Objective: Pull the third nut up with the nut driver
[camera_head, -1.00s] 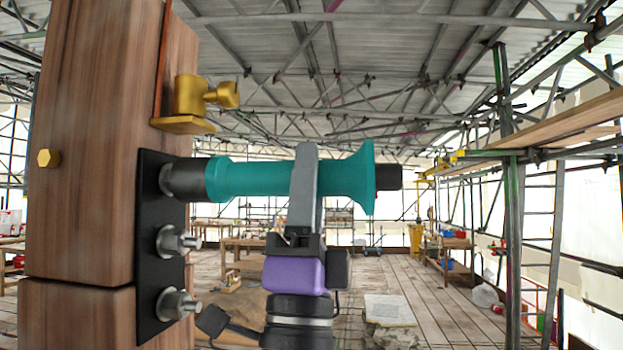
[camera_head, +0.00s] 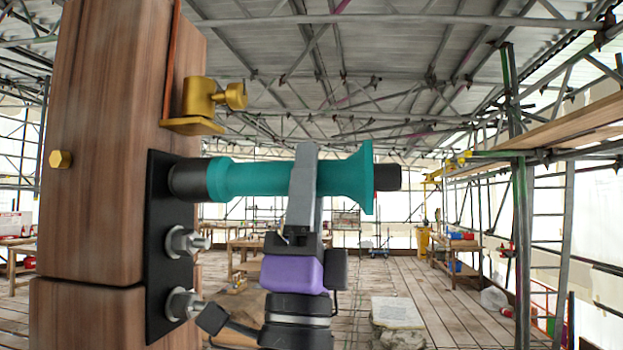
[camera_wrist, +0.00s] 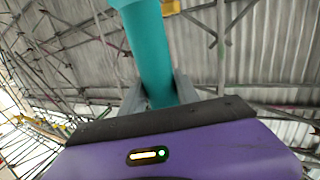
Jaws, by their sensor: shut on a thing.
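The teal nut driver (camera_head: 255,177) lies level in the head view, its dark socket end (camera_head: 187,180) at the top of the black plate (camera_head: 158,260). The socket covers the top fastener position, so any nut there is hidden. Two silver nuts on studs, a middle one (camera_head: 180,242) and a lower one (camera_head: 178,304), show bare below it. My gripper (camera_head: 303,180) is shut on the driver's teal handle, its fingers pointing up. In the wrist view the teal handle (camera_wrist: 150,55) runs between the fingers (camera_wrist: 158,95).
The plate is on a wooden post (camera_head: 110,150) with a horizontal joint. A brass clamp fitting (camera_head: 200,105) sits just above the driver, and a brass hex bolt head (camera_head: 60,159) is on the post's face. Scaffolding (camera_head: 520,220) stands at right. The space right of the driver is clear.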

